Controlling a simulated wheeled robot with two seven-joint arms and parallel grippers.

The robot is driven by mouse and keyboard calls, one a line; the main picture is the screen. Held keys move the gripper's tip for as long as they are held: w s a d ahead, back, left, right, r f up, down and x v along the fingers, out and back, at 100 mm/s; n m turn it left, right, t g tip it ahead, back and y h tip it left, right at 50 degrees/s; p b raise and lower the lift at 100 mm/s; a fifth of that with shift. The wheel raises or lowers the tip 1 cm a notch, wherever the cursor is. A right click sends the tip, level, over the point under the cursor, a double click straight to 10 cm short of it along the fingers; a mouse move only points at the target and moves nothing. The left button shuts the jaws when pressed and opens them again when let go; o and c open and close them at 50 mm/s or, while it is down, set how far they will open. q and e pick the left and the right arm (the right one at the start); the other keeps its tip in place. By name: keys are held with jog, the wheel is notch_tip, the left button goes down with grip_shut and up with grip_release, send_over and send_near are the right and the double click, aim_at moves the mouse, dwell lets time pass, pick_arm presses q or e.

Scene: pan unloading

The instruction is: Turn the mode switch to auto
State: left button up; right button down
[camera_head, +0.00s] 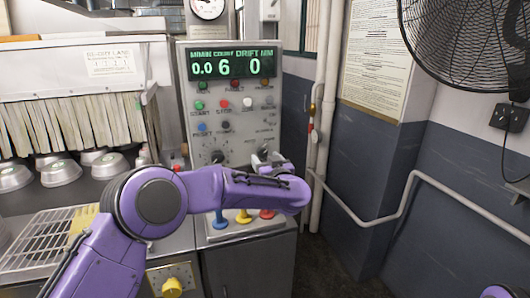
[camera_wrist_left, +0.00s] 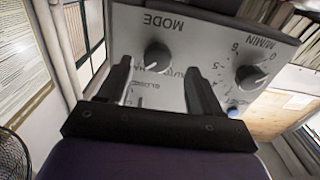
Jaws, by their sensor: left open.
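The mode switch is a black round knob (camera_wrist_left: 157,54) under the word MODE, upside down in the left wrist view. A pale mark shows at its lower edge in that view, near small lettering that includes AUTO; which setting it points to is unclear. My left gripper (camera_wrist_left: 158,70) is open, with one black finger on each side of the knob in the picture. Whether the fingers touch it I cannot tell. In the head view my left gripper (camera_head: 264,160) is at the right side of the grey control panel (camera_head: 184,75), and mostly hides the switch.
A second dial (camera_head: 217,157), marked M/MIN, sits left of the switch; it also shows in the wrist view (camera_wrist_left: 249,77). Buttons and a lit display (camera_head: 232,64) are above. Blue, yellow and red levers (camera_head: 243,216) are below my forearm. A pipe (camera_head: 322,120) runs to the right.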

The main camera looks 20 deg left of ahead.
aim_at(263, 155)
pick_arm(q)
jog(key=x, duration=0.3)
jog(key=shift+w+d+f, duration=0.1)
jog(key=shift+f, duration=0.05)
jog(key=c, duration=1.1)
jog(key=shift+o, duration=0.2)
